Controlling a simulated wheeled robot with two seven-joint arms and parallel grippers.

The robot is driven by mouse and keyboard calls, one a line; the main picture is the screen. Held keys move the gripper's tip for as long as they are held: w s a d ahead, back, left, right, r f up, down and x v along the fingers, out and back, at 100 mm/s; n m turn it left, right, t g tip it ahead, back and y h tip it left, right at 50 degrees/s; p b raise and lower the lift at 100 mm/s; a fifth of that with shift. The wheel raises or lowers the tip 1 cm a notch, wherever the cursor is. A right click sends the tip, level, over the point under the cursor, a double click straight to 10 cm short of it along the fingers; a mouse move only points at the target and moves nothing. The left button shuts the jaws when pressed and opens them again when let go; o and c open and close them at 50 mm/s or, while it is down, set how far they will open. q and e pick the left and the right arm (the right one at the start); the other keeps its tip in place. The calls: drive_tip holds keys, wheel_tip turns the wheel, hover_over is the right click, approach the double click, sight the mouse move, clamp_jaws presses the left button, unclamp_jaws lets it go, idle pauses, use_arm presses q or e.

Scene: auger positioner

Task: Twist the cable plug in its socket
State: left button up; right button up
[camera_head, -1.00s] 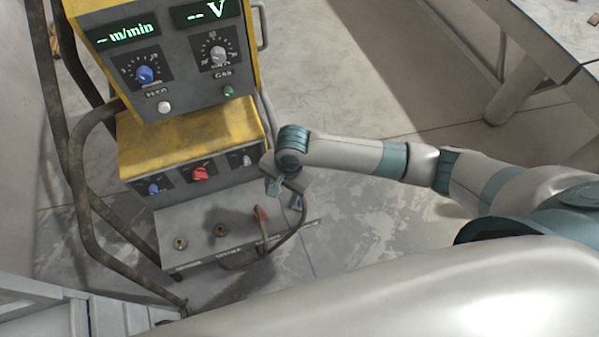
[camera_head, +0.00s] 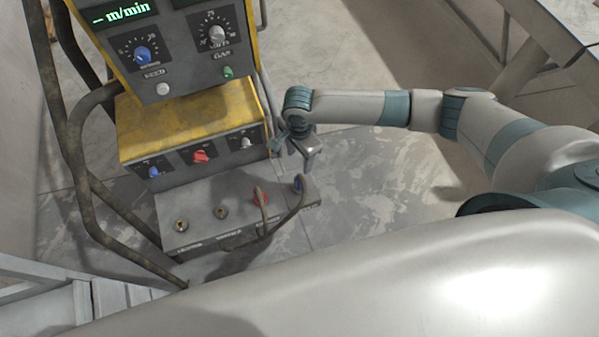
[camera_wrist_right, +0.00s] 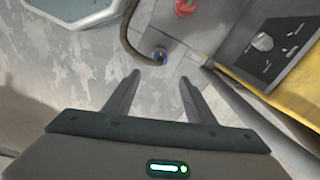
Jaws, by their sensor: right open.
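A blue cable plug (camera_head: 298,183) with a dark cable sits at the right end of the grey socket panel. It also shows in the right wrist view (camera_wrist_right: 160,53), just beyond and between the fingertips. A red cable plug (camera_head: 261,197) sits left of it on the panel and shows at the top of the wrist view (camera_wrist_right: 186,7). My right gripper (camera_head: 293,160) is open and empty, above and beside the blue plug. In the wrist view the fingers (camera_wrist_right: 160,82) are apart, with no contact visible. My left gripper is out of view.
The yellow and grey machine (camera_head: 185,125) with knobs stands behind the panel. Two brass sockets (camera_head: 220,212) are on the panel's left part. Bent metal tubes (camera_head: 75,150) stand at the left. The floor (camera_head: 370,190) right of the panel is clear.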

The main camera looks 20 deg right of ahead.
sight(299, 181)
wheel_tip(299, 181, down, 15)
drive_tip(key=shift+f, duration=0.8)
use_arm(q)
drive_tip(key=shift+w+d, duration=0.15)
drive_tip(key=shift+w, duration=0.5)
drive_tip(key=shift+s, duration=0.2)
use_arm(e)
drive_tip(key=shift+c, duration=0.3)
drive_tip(key=c, duration=1.2)
drive_tip(key=shift+o, duration=0.2)
drive_tip(key=n, duration=0.4)
drive_tip(key=shift+n, duration=0.6)
